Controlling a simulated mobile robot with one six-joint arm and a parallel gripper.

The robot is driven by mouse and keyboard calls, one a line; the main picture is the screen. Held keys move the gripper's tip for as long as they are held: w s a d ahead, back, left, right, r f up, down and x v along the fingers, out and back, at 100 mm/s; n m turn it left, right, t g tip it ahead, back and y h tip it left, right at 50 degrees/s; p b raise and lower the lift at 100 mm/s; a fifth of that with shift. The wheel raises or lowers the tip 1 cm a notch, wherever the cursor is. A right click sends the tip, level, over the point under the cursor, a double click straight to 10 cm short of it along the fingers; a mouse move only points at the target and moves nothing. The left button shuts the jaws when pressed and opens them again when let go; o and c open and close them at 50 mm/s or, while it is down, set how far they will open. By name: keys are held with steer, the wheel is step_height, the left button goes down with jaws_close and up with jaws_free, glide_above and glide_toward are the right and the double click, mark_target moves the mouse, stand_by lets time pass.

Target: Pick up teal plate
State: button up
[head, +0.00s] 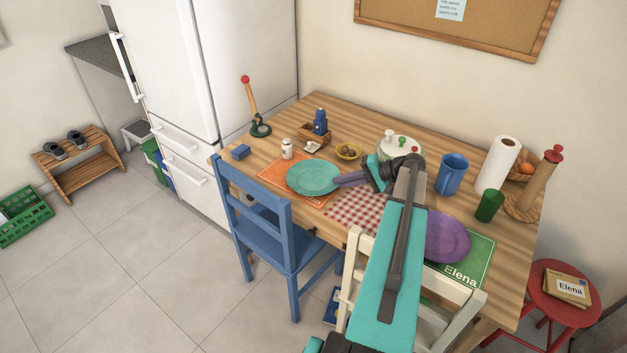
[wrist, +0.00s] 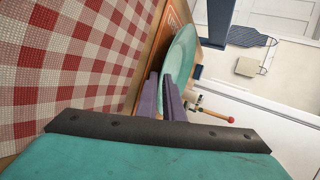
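The teal plate (head: 313,177) is round and shallow, over an orange placemat (head: 272,171) on the wooden table. My gripper (head: 338,181) reaches in from the right, low over the table, with its greyish-purple fingers at the plate's right rim. In the wrist view the plate (wrist: 181,55) is seen nearly edge-on just beyond my fingers (wrist: 161,84). The fingers are close together, with the near rim between their tips. I cannot tell whether the plate is clear of the mat.
A red-checked cloth (head: 355,211) lies beside my gripper. A purple plate (head: 447,238) is right of my arm. A blue chair (head: 262,228) stands in front.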

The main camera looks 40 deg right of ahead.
jaws_close()
steer(key=shift+r, duration=0.15)
step_height(320, 180, up, 10)
steer(key=b, duration=0.1)
steer(key=shift+b, duration=0.3)
stand_by(0.4)
steer(key=shift+w, duration=0.1)
stand_by(0.5)
